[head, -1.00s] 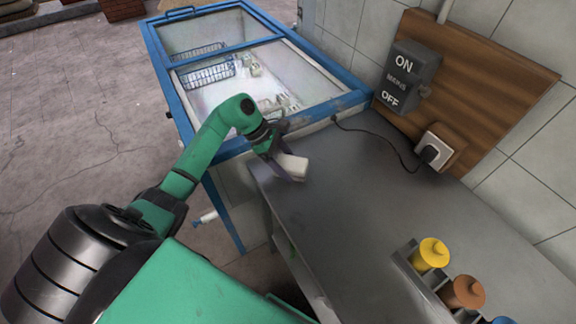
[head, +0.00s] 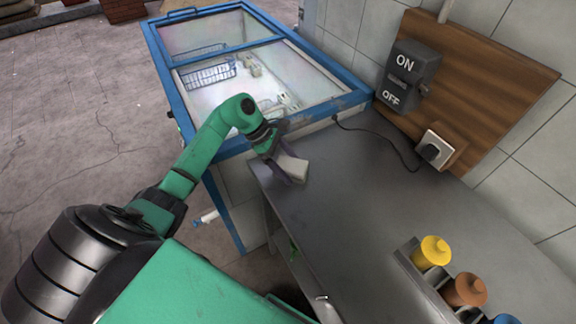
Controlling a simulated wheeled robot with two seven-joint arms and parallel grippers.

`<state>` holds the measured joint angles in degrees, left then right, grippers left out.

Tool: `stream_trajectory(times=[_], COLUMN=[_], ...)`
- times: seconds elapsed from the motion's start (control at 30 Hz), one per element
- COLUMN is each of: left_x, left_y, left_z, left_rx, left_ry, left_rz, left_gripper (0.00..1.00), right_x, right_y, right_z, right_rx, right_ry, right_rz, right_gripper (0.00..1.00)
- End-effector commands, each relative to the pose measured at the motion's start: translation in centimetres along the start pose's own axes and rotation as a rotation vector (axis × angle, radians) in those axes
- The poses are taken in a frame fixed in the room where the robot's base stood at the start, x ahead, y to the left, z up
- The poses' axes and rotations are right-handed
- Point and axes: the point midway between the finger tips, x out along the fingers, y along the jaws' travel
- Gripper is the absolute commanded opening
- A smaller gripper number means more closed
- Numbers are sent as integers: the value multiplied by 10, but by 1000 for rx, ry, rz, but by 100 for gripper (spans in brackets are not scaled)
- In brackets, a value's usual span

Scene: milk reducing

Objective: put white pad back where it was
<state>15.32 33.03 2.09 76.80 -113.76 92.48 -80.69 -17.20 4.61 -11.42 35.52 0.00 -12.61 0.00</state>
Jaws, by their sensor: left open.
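The white pad (head: 295,168) lies at the left edge of the grey counter (head: 345,205), close to the blue-framed freezer. My left gripper (head: 288,166) is at the pad, with its dark fingers beside it. The jaws are open, and part of the pad is hidden behind a finger. I cannot tell whether the fingers touch the pad. My right gripper is not in view.
The freezer (head: 262,139) has a blue frame, a glass top and a wire basket (head: 208,74) inside. An ON/OFF switch box (head: 410,75) and a socket (head: 434,148) with a cable are on the wall. Yellow (head: 432,251) and brown (head: 465,290) bottles stand at the front right. The counter's middle is clear.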

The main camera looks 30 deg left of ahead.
Motion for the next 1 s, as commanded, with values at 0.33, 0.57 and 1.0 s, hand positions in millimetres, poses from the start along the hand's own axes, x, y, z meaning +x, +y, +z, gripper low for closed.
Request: stream_trajectory(times=[0.33,0.57,1.0], left_x=[-16,-70,-128], left_y=[-2,0,-1], left_z=[-1,1,5], left_rx=[-7,-4,-3], left_ry=[14,13,6], left_rz=[-6,-1,-4], left_gripper=[100,100,100], right_x=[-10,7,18], right_y=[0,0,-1], right_z=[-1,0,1], right_rx=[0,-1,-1], right_ry=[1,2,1], right_rz=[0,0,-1], right_gripper=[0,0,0])
